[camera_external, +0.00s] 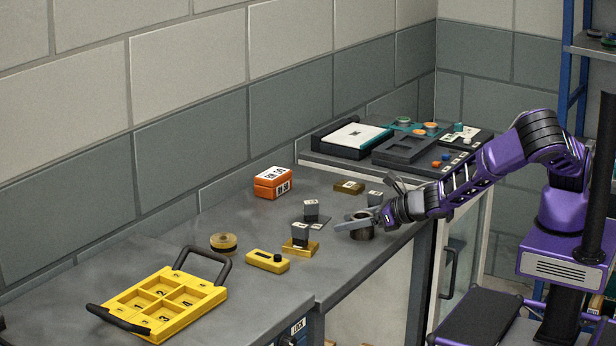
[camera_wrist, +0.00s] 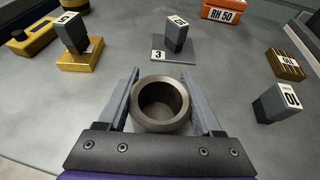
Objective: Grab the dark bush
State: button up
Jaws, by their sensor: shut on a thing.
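The dark bush (camera_wrist: 161,124) is a short, thick-walled grey-brown ring with its open end facing up. In the wrist view it sits between the two fingers of my gripper (camera_wrist: 160,76), which are shut on its outer sides. In the external view the bush (camera_external: 363,233) is near the front edge of the grey worktop, partly hidden by a finger of my gripper (camera_external: 357,221). It looks upright. I cannot tell whether it touches the worktop.
Near the bush are a grey block marked 10 (camera_wrist: 281,101), a brass block (camera_wrist: 285,64), a grey block on a plate marked 3 (camera_wrist: 172,55) and a block on a brass base (camera_wrist: 80,61). A yellow tray (camera_external: 206,303) lies front left.

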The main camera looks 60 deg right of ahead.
grip_shut()
jog(key=shift+r, duration=0.1)
